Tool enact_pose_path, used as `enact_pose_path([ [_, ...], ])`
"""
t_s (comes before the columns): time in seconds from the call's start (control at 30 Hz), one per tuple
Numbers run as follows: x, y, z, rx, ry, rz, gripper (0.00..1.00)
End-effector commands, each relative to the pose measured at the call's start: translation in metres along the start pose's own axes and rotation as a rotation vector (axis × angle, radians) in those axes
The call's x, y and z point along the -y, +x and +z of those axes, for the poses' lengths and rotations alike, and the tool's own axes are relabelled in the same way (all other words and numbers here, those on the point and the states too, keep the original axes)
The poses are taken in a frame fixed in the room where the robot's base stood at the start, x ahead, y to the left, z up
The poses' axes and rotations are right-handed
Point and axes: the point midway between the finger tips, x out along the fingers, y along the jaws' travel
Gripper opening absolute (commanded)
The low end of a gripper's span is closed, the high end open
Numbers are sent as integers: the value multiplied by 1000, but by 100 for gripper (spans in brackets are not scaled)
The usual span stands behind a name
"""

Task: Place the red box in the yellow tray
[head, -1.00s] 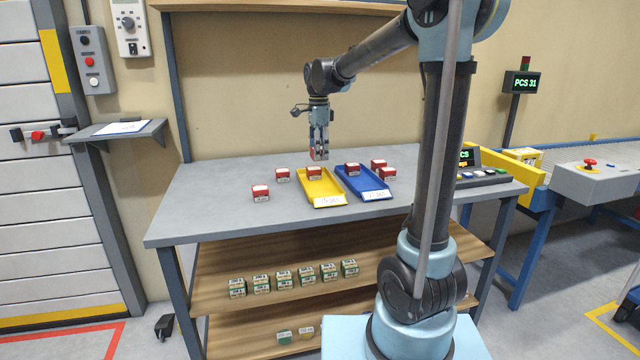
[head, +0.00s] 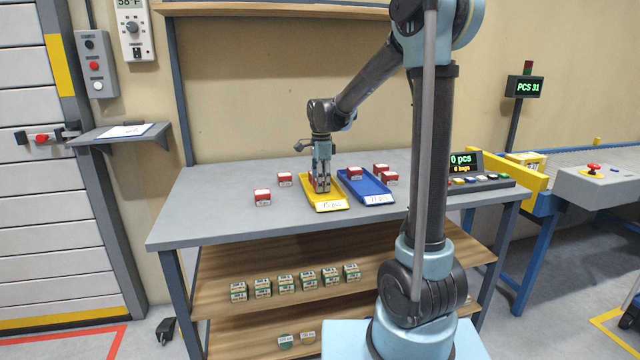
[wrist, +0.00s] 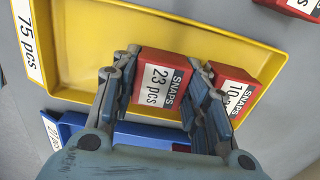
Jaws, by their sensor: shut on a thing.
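The yellow tray (head: 308,194) lies on the table, and its inside fills much of the wrist view (wrist: 85,45). My gripper (head: 322,189) is low over the tray. In the wrist view my gripper (wrist: 155,98) is shut on a red box (wrist: 162,68) marked "SNAPS 23 pcs", one finger on each side. The held box is within the tray's outline; I cannot tell whether it touches the floor. A second red box (wrist: 232,78), marked "10", sits in the tray close beside the right finger. The fingers partly hide both boxes in the head view.
A blue tray (head: 366,190) with a red box (head: 354,172) lies right of the yellow tray. Loose red boxes (head: 262,196) stand on the grey table (head: 215,215) to the left, others (head: 390,178) near the blue tray. A counter console (head: 480,180) stands at the right end.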

Motion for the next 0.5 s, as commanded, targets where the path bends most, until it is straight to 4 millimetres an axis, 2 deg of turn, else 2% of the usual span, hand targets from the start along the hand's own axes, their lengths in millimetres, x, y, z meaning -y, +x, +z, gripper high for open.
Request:
enact_pose_path([
  [0.23, 0, 2, 0, 0, 0, 0, 15],
  [0.27, 0, 2, 0, 0, 0, 0, 48],
  [0.5, 0, 1, 0, 0, 0, 0, 50],
])
